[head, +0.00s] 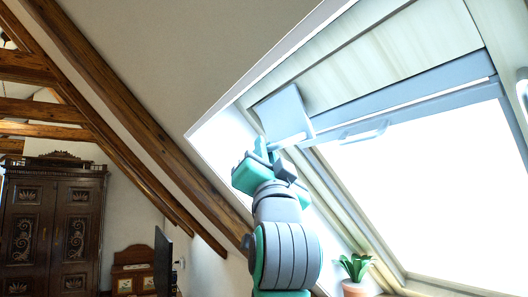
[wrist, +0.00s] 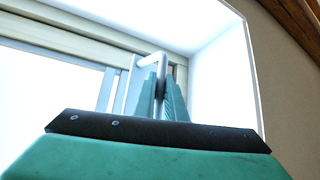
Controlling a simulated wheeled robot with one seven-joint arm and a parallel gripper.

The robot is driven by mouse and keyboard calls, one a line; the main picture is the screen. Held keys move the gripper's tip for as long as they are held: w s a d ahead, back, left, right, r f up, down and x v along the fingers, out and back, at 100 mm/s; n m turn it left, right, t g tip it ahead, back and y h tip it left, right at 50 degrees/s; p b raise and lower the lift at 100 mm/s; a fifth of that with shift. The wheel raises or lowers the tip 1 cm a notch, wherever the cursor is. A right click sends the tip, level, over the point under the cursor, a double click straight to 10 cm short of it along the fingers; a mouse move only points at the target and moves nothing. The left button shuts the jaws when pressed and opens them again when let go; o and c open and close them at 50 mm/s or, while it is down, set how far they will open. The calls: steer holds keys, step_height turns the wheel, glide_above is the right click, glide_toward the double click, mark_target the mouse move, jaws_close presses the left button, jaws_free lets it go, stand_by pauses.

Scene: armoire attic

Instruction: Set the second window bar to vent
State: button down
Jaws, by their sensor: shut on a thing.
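A sloped roof window fills the right of the head view, with a pale blue-grey rail (head: 420,92) across its top. A small handle bar (head: 365,131) hangs on that rail, clear of my gripper. My gripper (head: 262,152) is raised at the window's upper left, just below a pale blue-grey panel (head: 283,115). In the wrist view, my gripper (wrist: 162,97) is shut on a pale bent bar (wrist: 150,61), which runs down between the fingers. The fingers hide its lower part. I cannot tell which window this bar belongs to.
Another pale handle (head: 522,92) shows at the right edge. A potted plant (head: 354,270) stands at the window's lower left corner. Wooden beams (head: 110,95) slope along the left, with a dark armoire (head: 55,225) far behind. The white window recess wall (wrist: 215,80) is close beside my fingers.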

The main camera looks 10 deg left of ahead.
steer(key=c, duration=1.8)
jaws_free()
steer(key=v, duration=1)
steer(key=shift+s+d+f, duration=0.1)
steer(key=shift+s+f, duration=0.1)
steer(key=shift+s, duration=0.15)
